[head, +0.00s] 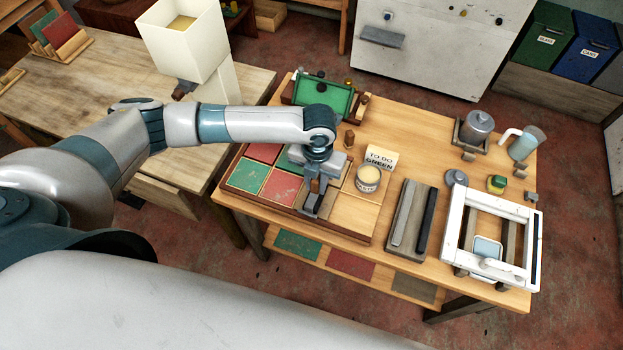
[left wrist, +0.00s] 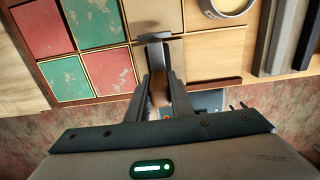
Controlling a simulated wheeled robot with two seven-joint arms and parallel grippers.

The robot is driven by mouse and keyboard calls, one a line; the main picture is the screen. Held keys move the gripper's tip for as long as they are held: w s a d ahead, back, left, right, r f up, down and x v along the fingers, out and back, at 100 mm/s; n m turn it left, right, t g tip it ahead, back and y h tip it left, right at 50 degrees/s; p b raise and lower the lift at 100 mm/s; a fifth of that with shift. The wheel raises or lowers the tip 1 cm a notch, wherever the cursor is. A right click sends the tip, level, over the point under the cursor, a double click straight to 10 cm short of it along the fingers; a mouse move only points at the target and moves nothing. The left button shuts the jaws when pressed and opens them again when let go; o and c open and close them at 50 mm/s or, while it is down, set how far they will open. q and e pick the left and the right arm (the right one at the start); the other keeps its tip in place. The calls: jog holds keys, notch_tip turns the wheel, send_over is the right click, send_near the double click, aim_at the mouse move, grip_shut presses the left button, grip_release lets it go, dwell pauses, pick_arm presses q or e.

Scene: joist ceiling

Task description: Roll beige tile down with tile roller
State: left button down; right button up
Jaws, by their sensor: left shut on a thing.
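My left gripper (head: 318,188) is shut on the tile roller (head: 311,204), low over the front part of the tile board (head: 340,228). In the left wrist view the roller (left wrist: 157,38) shows a grey cross bar, a flat grey shank and a brown handle between the fingers (left wrist: 161,98). A plain beige tile (left wrist: 152,14) lies just beyond the bar, in a column beside red and green tiles. The bar overlaps its near edge in the picture. I cannot tell whether the bar touches it. My right gripper is out of view.
An open tub (head: 368,178) and a "TO DO GREEN" card (head: 381,157) stand right of the gripper. Further right are a grey tray with bars (head: 410,222) and a white frame (head: 451,228). A green tray (head: 325,95) stands behind. Bare wood lies at the back centre.

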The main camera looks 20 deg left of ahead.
pick_arm(q)
jog(key=shift+w+d, duration=0.1)
jog(key=shift+d, duration=0.15)
jog(key=shift+d, duration=0.35)
jog(key=shift+d+f+p, duration=0.1)
jog(key=shift+d+p, duration=0.2)
jog(key=shift+d, duration=0.7)
jog(key=shift+a, duration=0.15)
jog(key=shift+a+p, duration=0.5)
jog(key=shift+a, duration=0.9)
jog(key=shift+a, duration=0.15)
jog(key=shift+a+p, duration=0.3)
jog(key=shift+a, duration=1)
jog(key=shift+d+f, duration=0.1)
